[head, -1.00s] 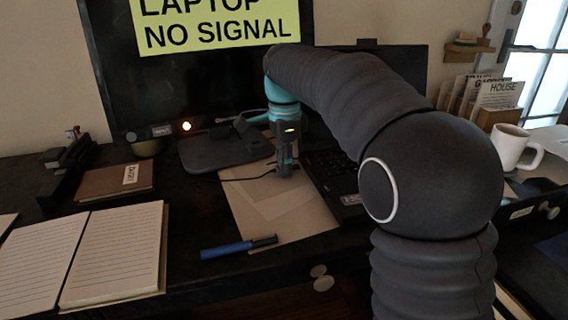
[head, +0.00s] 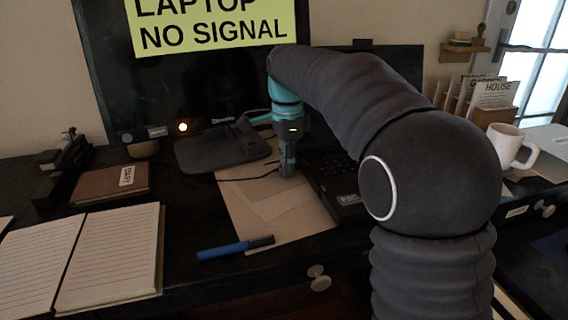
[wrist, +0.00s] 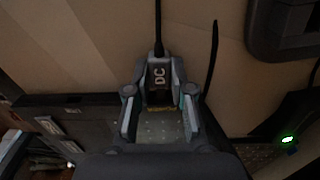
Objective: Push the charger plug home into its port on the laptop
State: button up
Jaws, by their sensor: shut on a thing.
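My gripper (head: 288,172) points down over the papers, just left of the laptop (head: 335,175). In the head view the fingers mostly hide the plug. In the wrist view a dark body with grey labels, likely the laptop's edge (wrist: 75,118), lies left of the fingers, apart from the plug. I cannot make out the port.
The monitor (head: 180,90) behind bears a yellow LAPTOP NO SIGNAL note; its stand (head: 205,158) is left of my gripper. Flat papers (head: 255,215) and a blue pen (head: 235,248) lie in front. A notebook (head: 110,250), a diary (head: 110,183) and a mug (head: 508,147) stand clear.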

jog(key=shift+w+d, duration=0.25)
jog(key=shift+d, duration=0.6)
jog(key=o, duration=0.9)
notch_tip(320, 180, up, 12)
dwell(0.4)
